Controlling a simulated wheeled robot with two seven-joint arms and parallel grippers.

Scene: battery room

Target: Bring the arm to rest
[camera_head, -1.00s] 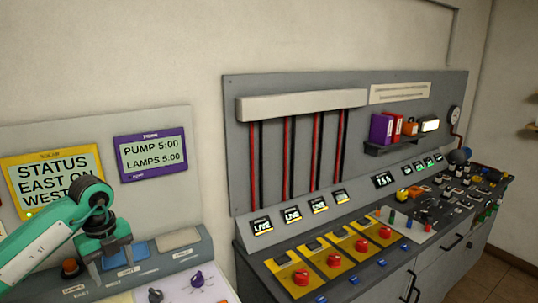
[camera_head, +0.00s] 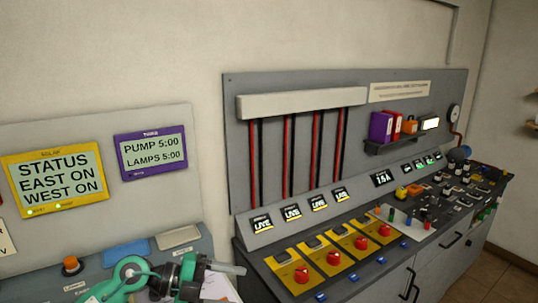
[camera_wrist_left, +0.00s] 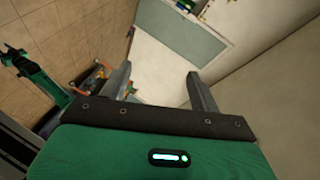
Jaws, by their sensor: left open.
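My left arm (camera_head: 130,275) is green and comes in low from the left in the head view. Its gripper (camera_head: 238,280) points to the right, in front of the grey sloped panel (camera_head: 30,287) below the displays. In the left wrist view the two grey fingers (camera_wrist_left: 160,72) stand wide apart with nothing between them. Another green arm part with a dark end (camera_wrist_left: 20,60) shows at the left edge of that view. It looks like my right arm, but its jaws are too small to make out.
The yellow display (camera_head: 55,183) reads STATUS, EAST ON, WEST ON. The purple display (camera_head: 151,154) reads PUMP 5:00, LAMPS 5:00. An orange button (camera_head: 71,265) is close to my left arm. Several red knobs (camera_head: 332,258) sit on the right console. The wall (camera_head: 150,50) above is bare.

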